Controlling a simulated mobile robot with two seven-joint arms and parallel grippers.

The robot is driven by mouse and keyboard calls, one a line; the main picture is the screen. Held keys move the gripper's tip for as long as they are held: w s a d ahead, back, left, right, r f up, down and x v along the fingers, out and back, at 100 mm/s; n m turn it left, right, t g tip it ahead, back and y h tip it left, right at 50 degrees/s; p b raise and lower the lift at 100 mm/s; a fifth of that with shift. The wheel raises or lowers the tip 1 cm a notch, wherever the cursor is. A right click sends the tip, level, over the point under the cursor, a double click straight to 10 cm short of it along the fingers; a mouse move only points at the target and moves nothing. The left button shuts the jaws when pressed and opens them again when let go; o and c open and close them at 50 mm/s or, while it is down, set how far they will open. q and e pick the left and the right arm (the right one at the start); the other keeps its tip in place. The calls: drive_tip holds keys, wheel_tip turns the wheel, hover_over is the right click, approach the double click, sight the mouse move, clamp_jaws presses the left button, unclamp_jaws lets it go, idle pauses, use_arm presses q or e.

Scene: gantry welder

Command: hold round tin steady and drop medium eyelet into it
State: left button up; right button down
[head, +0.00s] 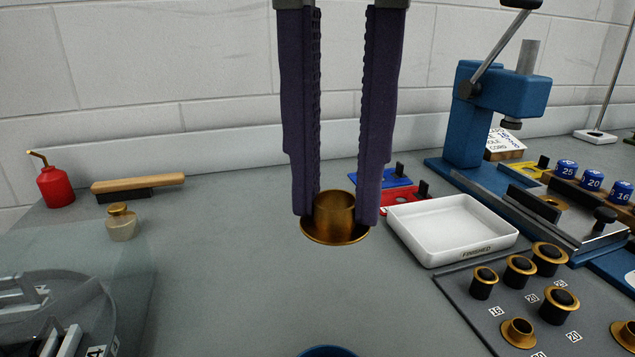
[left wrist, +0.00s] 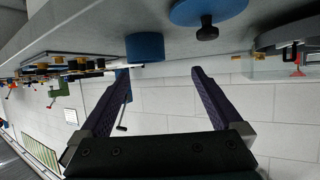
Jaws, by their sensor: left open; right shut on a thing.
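A brass eyelet (head: 335,232) with a wide flange is held between the fingertips of my right gripper (head: 337,212), above the grey bench in the head view. Its flange faces down. The blue rim of what looks like the round tin (head: 330,351) just enters the bottom edge, below the eyelet; most of it is cut off. In the left wrist view, which appears upside down, the blue round tin (left wrist: 145,47) stands on the bench. My left gripper (left wrist: 160,72) is open, fingers wide apart, with nothing between them; it appears apart from the tin.
A white finished tray (head: 450,229) lies right of the eyelet, near a dark board (head: 510,297) with several eyelets. A blue press (head: 490,110) stands behind. A blue disc with a black knob (left wrist: 208,10) shows near the tin. The bench's middle is clear.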

sight(321, 351)
use_arm(q)
drive_tip(key=shift+s+d+r+m+h, duration=0.1)
drive_tip(key=shift+s+d+m+h, duration=0.2)
drive_tip(key=shift+s+d+h, duration=0.25)
drive_tip(key=shift+w+d, duration=0.2)
drive_tip(key=shift+d, duration=0.15)
drive_tip(key=x, duration=1.1)
drive_tip(key=shift+w+d, duration=0.1)
drive_tip(key=shift+w, duration=0.2)
drive_tip(key=shift+c, duration=0.2)
drive_tip(key=c, duration=1.2)
use_arm(e)
wheel_tip(321, 351, down, 11)
